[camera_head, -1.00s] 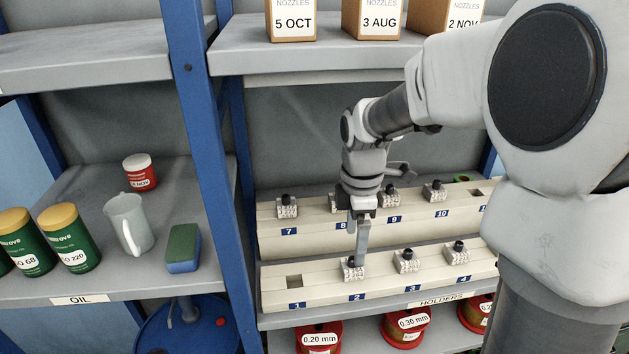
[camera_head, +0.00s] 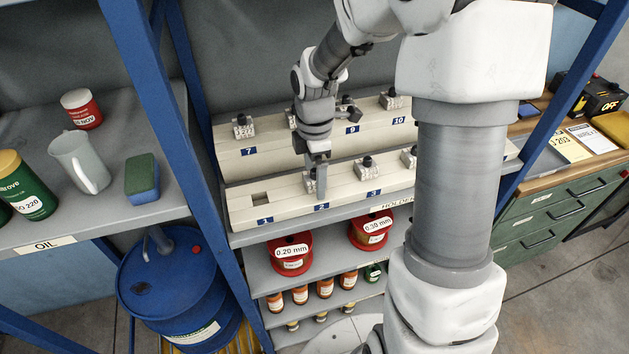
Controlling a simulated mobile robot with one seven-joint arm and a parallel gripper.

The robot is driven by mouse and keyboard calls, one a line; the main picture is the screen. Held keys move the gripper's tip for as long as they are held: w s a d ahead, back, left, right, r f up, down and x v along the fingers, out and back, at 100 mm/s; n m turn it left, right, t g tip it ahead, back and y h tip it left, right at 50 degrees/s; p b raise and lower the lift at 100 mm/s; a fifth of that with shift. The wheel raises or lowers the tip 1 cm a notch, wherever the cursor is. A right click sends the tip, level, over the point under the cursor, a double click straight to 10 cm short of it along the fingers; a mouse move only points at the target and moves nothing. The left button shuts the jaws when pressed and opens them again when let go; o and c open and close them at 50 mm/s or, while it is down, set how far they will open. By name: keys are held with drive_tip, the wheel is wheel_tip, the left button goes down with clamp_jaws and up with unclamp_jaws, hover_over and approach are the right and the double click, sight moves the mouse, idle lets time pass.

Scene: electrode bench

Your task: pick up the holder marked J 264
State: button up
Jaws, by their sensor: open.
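Several small grey-white holders with black knobs stand in two stepped cream racks on the shelf labelled HOLDERS. The front rack (camera_head: 285,195) has slots numbered from 1; slot 1 (camera_head: 261,198) is empty. A holder (camera_head: 310,187) sits at slot 2, partly hidden by my gripper (camera_head: 320,185). Another holder (camera_head: 367,169) sits at slot 3. In the back rack, a holder (camera_head: 243,127) stands at slot 7 and another (camera_head: 391,100) near slot 10. The markings on the holders are too small to read. My gripper points down at the slot 2 holder, its jaws open; whether it touches is unclear.
A blue shelf post (camera_head: 150,90) stands left of the racks. Left of it are a jug (camera_head: 80,163), a sponge (camera_head: 142,180) and cans. Red spools (camera_head: 292,254) sit on the shelf below. A green drawer bench (camera_head: 545,215) is at the right. My arm hides the racks' right part.

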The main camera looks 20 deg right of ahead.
clamp_jaws()
idle(0.3)
drive_tip(key=shift+r, duration=0.15)
